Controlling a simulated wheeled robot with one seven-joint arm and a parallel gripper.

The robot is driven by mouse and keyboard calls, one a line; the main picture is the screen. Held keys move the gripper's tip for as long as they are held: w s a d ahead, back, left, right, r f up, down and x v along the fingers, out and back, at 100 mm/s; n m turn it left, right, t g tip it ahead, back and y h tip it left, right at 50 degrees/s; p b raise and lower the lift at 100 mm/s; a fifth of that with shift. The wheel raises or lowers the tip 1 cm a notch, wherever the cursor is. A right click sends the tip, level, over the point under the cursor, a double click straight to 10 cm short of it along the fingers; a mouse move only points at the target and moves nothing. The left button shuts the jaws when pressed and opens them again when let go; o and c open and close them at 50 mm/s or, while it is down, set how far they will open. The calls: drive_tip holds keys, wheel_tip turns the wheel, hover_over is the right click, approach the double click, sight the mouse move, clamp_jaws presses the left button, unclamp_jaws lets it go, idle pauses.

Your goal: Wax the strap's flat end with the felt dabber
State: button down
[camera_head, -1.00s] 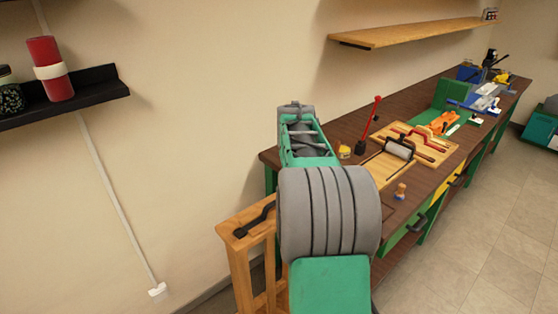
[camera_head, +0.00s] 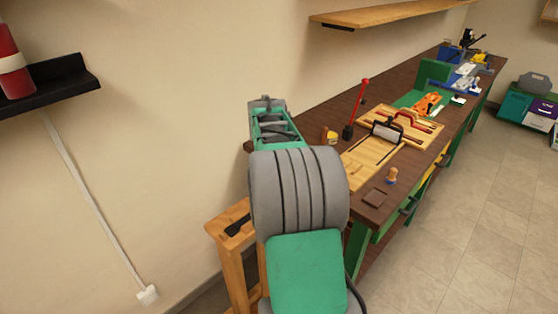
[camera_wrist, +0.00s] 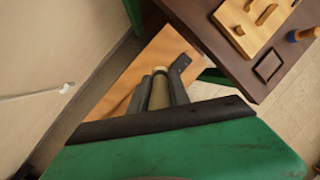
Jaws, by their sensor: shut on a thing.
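My gripper (camera_wrist: 160,92) shows in the wrist view, its two grey fingers shut on a pale, olive-beige cylinder, which looks like the felt dabber (camera_wrist: 159,93). The dabber points away from the gripper, above the wooden stand. The dark strap (camera_wrist: 180,65) lies on the stand top just beyond and to the right of the fingers; a finger may hide part of it. In the head view the strap (camera_head: 238,225) shows as a short black piece on the stand, beside my arm. My arm hides the gripper there. I cannot tell whether the dabber touches the strap.
The wooden stand (camera_head: 214,228) is by the wall, near the end of the long brown bench (camera_head: 314,112). The bench holds a dark square pad (camera_head: 375,197), a small wooden knob with a blue base (camera_head: 391,176), a wooden board (camera_head: 358,170) and a red-handled tool (camera_head: 361,100).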

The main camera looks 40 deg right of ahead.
wheel_tip(320, 180, down, 3)
drive_tip(key=shift+d+f+b, duration=0.1)
drive_tip(key=shift+b, duration=0.3)
drive_tip(key=shift+w+d+f+p, duration=0.15)
drive_tip(key=shift+d+p, duration=0.8)
drive_tip(key=shift+d, duration=1.15)
drive_tip(key=shift+w+d+r+p, duration=0.1)
drive_tip(key=shift+d+p, duration=0.8)
drive_tip(key=shift+d, duration=1.2)
drive_tip(key=shift+p, duration=0.4)
drive_tip(key=shift+a+f+b, duration=0.2)
drive_tip(key=shift+a+b, duration=0.5)
drive_tip(key=shift+a, duration=0.25)
drive_tip(key=shift+s+a+b, duration=0.15)
drive_tip(key=shift+a+b, duration=0.55)
drive_tip(key=shift+a, duration=1)
drive_tip(key=shift+s+a+b, duration=0.1)
drive_tip(key=shift+a+b, duration=0.55)
drive_tip(key=shift+a, duration=1)
drive_tip(key=shift+r+p, duration=1.55)
drive_tip(key=shift+r, duration=2.6)
